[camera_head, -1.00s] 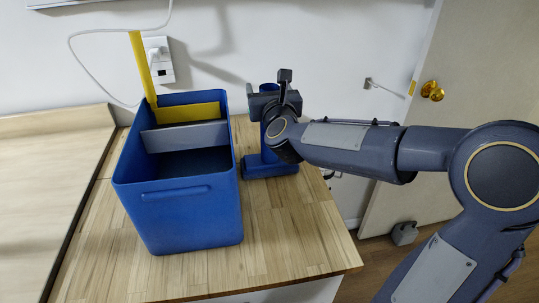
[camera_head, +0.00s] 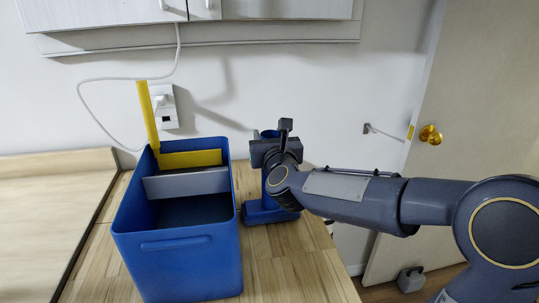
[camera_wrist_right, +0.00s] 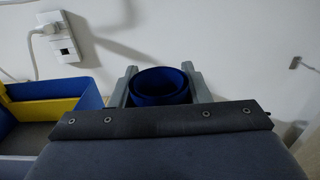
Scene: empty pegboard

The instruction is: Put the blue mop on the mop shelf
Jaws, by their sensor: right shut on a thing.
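The blue mop stands upright on the wooden counter, with its wide blue foot (camera_head: 258,214) just right of the blue bucket. My right gripper (camera_head: 270,150) is at its upper part and hides much of the handle. In the right wrist view the mop's round hollow top (camera_wrist_right: 159,84) sits between the two grey fingers, which are shut on it. Whether the foot is lifted at all I cannot tell. I cannot pick out the mop shelf for sure. My left gripper is not in view.
A blue bucket (camera_head: 190,262) with a grey divider and a yellow upright piece (camera_head: 149,115) stands left of the mop. A pale cabinet (camera_head: 285,8) hangs above. A plugged socket (camera_head: 168,112) is on the wall. A door (camera_head: 460,100) is at right. The counter's front right (camera_head: 300,270) is clear.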

